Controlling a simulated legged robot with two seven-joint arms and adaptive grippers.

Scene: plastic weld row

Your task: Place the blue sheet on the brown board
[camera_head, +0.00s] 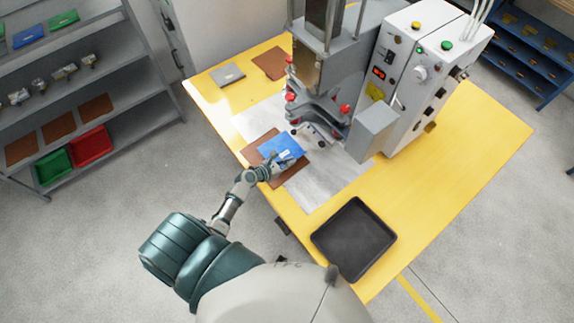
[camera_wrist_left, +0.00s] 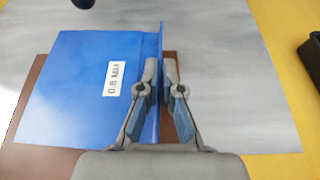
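The blue sheet (camera_head: 280,148) has a raised edge and a white label; it also shows in the left wrist view (camera_wrist_left: 75,90). My left gripper (camera_head: 277,163) has its fingers on both sides of the raised edge, and they look closed on it in the left wrist view (camera_wrist_left: 160,85). The brown board (camera_head: 250,154) lies on the grey mat, directly below the sheet, and shows past the sheet's edges in the left wrist view (camera_wrist_left: 35,155). I cannot tell whether the sheet touches the board. My right gripper is not in view.
The grey welding machine (camera_head: 330,60) stands just beyond the sheet, with its head close to it. A black tray (camera_head: 353,239) sits at the near right on the yellow table (camera_head: 440,170). Another brown board (camera_head: 270,63) and a grey piece (camera_head: 227,74) lie at the far left.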

